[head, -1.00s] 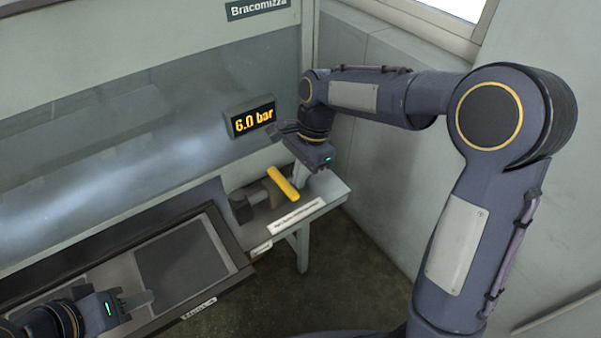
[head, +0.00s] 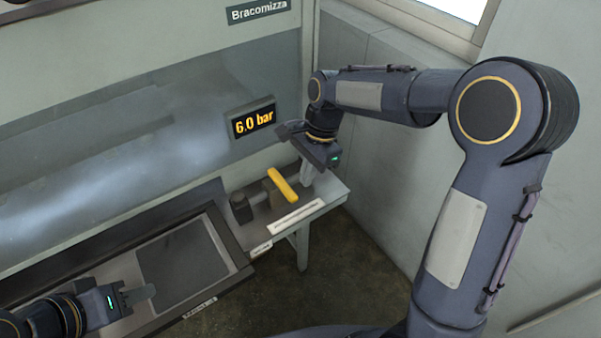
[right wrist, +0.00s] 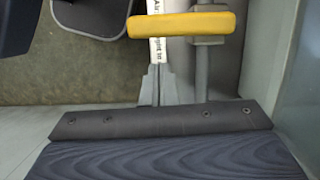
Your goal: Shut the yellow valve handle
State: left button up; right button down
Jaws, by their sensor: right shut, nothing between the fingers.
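The yellow valve handle (head: 281,186) is a bar on a grey pipe over the small side shelf, lying at a slant in the head view. In the right wrist view the handle (right wrist: 182,25) lies across the pipe, just beyond my fingertips. My right gripper (head: 307,180) is shut and empty, pointing down just right of the handle. In the right wrist view its fingertips (right wrist: 158,70) show close together, with a small visible gap to the handle. My left gripper (head: 148,292) is low on the left, over the press bed, far from the valve; its jaw opening is unclear.
A display (head: 253,121) reading "6.0 bar" is on the press front, above and left of the valve. The shelf (head: 330,190) carries a white label strip (head: 297,217). A grey wall stands close on the right. The dark press tray (head: 180,265) lies left of the shelf.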

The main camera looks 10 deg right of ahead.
jog(key=d+v, duration=0.1)
jog(key=v, duration=0.9)
jog(key=s+d+r+n+t, duration=0.1)
jog(key=s+d+n, duration=0.1)
jog(key=s+d, duration=0.15)
pick_arm(q)
jog(key=shift+w+d, duration=0.2)
jog(key=shift+d, duration=0.05)
pick_arm(e)
jog(key=s+f+n+t, duration=0.2)
jog(key=s+n, duration=0.3)
jog(key=s, duration=0.4)
jog(key=s+f+n+t+y, duration=0.1)
jog(key=s+f+n+t, duration=0.2)
jog(key=s, duration=0.7)
jog(key=shift+d+f+n+t, duration=0.3)
jog(key=shift+d+n, duration=0.1)
jog(key=shift+n, duration=0.6)
jog(key=shift+s, duration=0.1)
